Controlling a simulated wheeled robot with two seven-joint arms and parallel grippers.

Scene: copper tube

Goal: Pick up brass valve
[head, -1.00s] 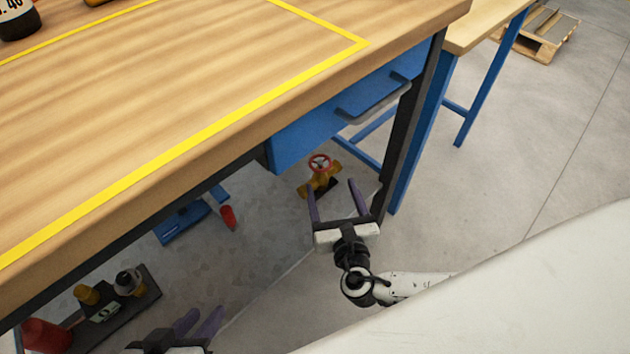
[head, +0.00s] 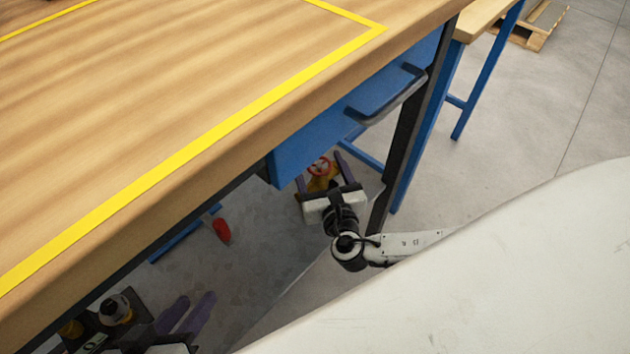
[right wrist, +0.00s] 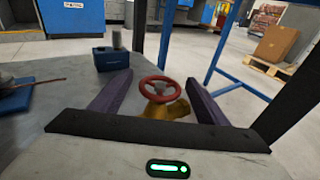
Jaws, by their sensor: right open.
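The brass valve (head: 318,184) has a yellow-brown body and a red handwheel, and is under the workbench near its right leg. In the right wrist view its red wheel (right wrist: 160,89) and brass body (right wrist: 176,110) appear between the two purple fingers. My right gripper (head: 320,168) is open, with its fingers on either side of the valve in the picture; no contact shows. Part of the valve body is hidden by the gripper. My left gripper (head: 197,297) is low at the bottom left, its two fingers apart with nothing between them.
The wooden workbench (head: 180,90) and its blue drawer (head: 350,105) overhang the area. A dark bench leg (head: 400,140) stands just right. A red-ended tool (head: 221,230) lies left. In the right wrist view a blue block (right wrist: 112,57) stands behind the valve.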

